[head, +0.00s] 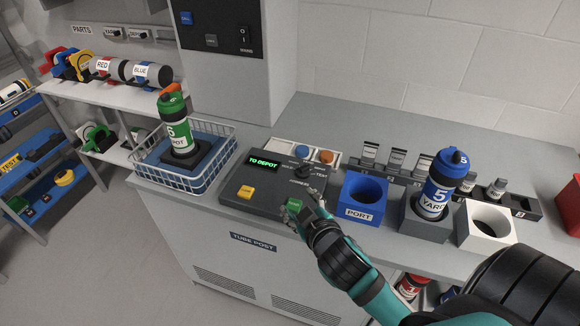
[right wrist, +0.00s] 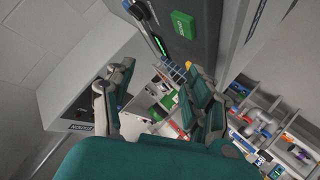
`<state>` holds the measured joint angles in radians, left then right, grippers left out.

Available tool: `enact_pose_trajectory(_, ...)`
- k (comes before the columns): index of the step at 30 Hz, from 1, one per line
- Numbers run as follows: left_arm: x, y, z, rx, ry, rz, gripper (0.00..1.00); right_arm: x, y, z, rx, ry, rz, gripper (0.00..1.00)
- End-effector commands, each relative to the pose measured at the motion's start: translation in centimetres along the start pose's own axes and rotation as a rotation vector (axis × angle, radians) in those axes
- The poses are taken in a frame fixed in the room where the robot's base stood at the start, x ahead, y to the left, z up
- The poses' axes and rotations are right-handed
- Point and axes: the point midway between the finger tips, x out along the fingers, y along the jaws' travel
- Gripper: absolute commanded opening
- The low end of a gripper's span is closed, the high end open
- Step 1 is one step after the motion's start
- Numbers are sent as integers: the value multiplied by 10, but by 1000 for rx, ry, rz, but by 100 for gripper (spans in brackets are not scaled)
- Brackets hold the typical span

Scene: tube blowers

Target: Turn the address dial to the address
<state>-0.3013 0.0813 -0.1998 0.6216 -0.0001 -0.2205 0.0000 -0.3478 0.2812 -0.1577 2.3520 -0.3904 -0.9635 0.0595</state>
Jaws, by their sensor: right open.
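The grey console (head: 243,205) stands on the counter; its lit green display (head: 264,162) reads "TO DEPOT". The black address dial (head: 304,171) is on the console, right of the display, with small labels around it that are too small to read surely. My right gripper (head: 302,207) is open and empty at the console's front right, nearer the camera than the dial and apart from it. In the right wrist view, its fingers (right wrist: 160,98) are spread wide. A green button (head: 294,204) shows between the fingertips; it also shows in the wrist view (right wrist: 184,24). My left gripper is out of view.
A yellow button (head: 246,192) is on the console. A wire basket (head: 228,130) with a green-capped tube (head: 178,130) stands left. A blue PORT block (head: 362,201) and a blue YARD tube (head: 437,187) in a grey holder stand right. A white holder (head: 505,236) stands beyond.

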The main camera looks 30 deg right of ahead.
Motion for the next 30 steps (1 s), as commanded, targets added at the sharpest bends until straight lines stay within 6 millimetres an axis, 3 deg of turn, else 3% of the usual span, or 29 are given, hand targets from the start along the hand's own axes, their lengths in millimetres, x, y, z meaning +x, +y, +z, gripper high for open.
enact_pose_trajectory(3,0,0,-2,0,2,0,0,8,30,-66,-120,256,115,54)
enact_pose_trajectory(8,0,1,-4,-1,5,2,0,-5,49,-166,-380,667,247,54)
enact_pose_trajectory(9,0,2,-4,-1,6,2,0,-14,47,-190,-470,779,272,54)
enact_pose_trajectory(12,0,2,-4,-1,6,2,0,-35,30,-234,-724,1037,301,54)
enact_pose_trajectory(15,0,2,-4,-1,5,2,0,-49,3,-253,-1017,1246,281,54)
enact_pose_trajectory(19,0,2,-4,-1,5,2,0,-44,-29,-242,-1446,1413,173,54)
enact_pose_trajectory(23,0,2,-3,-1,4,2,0,-12,-32,-200,-1895,1419,-35,54)
enact_pose_trajectory(26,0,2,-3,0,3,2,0,21,-2,-159,-2210,1291,-256,54)
enact_pose_trajectory(30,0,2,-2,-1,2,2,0,53,69,-108,-2500,986,-578,54)
